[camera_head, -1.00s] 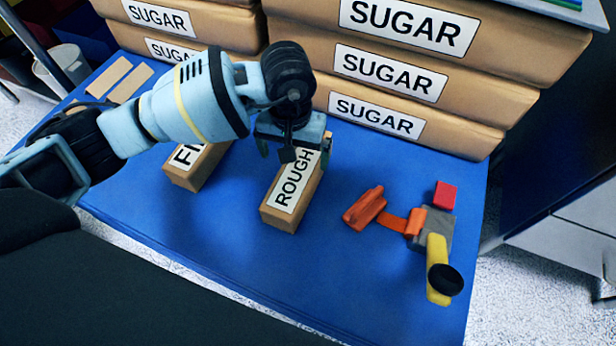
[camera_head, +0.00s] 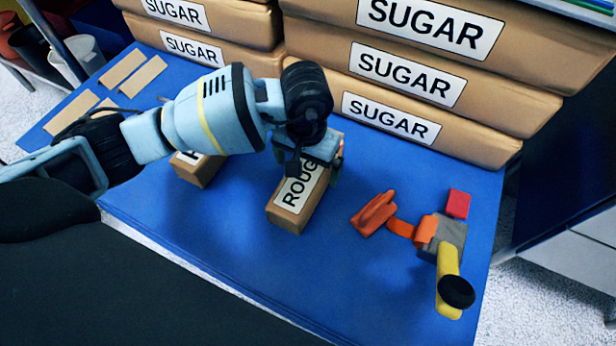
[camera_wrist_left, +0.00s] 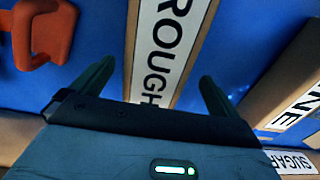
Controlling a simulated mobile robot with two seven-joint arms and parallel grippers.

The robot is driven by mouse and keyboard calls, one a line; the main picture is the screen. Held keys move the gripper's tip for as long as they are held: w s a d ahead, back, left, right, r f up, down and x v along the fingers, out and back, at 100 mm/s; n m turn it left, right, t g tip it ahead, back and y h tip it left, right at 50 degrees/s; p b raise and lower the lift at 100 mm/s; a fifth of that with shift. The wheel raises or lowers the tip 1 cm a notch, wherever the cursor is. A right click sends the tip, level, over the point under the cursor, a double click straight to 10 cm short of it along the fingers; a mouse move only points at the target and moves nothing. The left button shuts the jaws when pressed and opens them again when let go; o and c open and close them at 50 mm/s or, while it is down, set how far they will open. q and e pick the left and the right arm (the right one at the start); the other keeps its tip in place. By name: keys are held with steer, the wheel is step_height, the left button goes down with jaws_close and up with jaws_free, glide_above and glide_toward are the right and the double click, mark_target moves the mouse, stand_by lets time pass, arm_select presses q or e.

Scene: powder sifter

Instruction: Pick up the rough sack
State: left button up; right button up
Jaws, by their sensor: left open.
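The rough sack (camera_head: 290,215) is a small tan block with a white "ROUGH" label, lying on the blue table. My left gripper (camera_head: 311,167) is over its far part, hiding the end of the label. In the left wrist view, my left gripper (camera_wrist_left: 155,80) is open, with one finger on each side of the rough sack (camera_wrist_left: 207,40). A clear gap shows between the right finger and the sack; the left finger is close to its side. My right gripper is not in view.
The fine sack (camera_head: 200,172) lies to the left, partly behind my arm. An orange and grey tool with a yellow handle (camera_head: 447,275) lies to the right, beside a red block (camera_head: 458,204). Stacked sugar sacks (camera_head: 430,80) stand behind. The blue table's (camera_head: 345,290) front is clear.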

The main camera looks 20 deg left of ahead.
mark_target(308, 170)
arm_select(q)
steer(key=f, duration=0.1)
steer(key=f+b, duration=0.1)
steer(key=f, duration=0.2)
steer(key=shift+s+d+f, duration=0.15)
steer(key=shift+s+d, duration=0.05)
steer(key=shift+d, duration=0.05)
steer(key=c, duration=1.1)
steer(key=shift+r, duration=0.2)
steer(key=c, duration=0.7)
steer(key=shift+w+r, duration=0.1)
steer(key=shift+r, duration=0.15)
step_height(308, 170, up, 2)
steer(key=shift+r+p, duration=0.15)
steer(key=shift+p, duration=0.3)
steer(key=s+d+p, duration=0.1)
steer(key=s+d, duration=0.1)
steer(key=s, duration=0.2)
steer(key=s+d+r+p, duration=0.1)
steer(key=s+d, duration=0.1)
steer(key=s, duration=0.3)
steer(key=s+d+r+p, duration=0.1)
steer(key=s+d, duration=0.1)
steer(key=s, duration=0.2)
steer(key=shift+s+p, duration=0.4)
steer(key=shift+s+d, duration=0.25)
steer(key=shift+s, duration=0.2)
